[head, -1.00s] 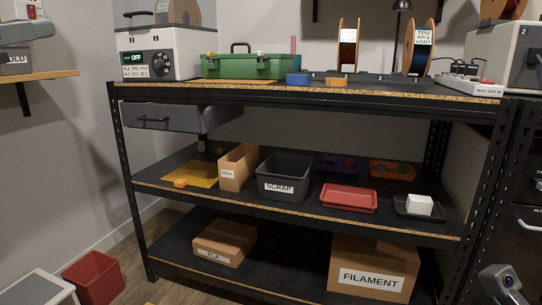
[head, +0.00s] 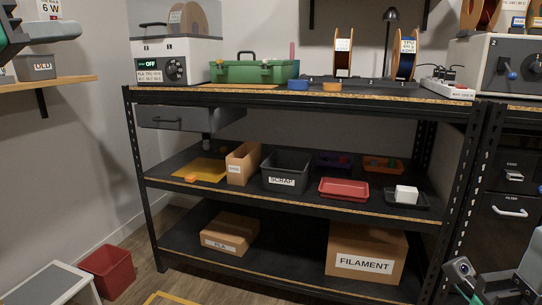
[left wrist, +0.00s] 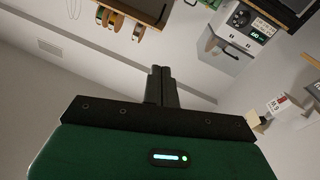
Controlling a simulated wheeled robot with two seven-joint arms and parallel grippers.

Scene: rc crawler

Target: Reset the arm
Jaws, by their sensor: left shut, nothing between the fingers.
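My left gripper (head: 68,29) shows at the upper left of the head view, raised in front of the wall and above the wooden wall shelf. In the left wrist view its two dark fingers (left wrist: 160,76) are together with nothing between them. Part of my right arm shows at the lower right corner of the head view, cut off by the frame. Whether its gripper is open or shut cannot be made out. Neither arm visibly touches anything.
A black shelving rack (head: 300,207) fills the middle, holding a scrap bin (head: 286,182), a red tray (head: 343,196), a filament box (head: 364,264) and a green toolbox (head: 250,71). The wall shelf (head: 75,82) is left. A red bin (head: 108,270) and a step stool (head: 48,284) stand on the floor.

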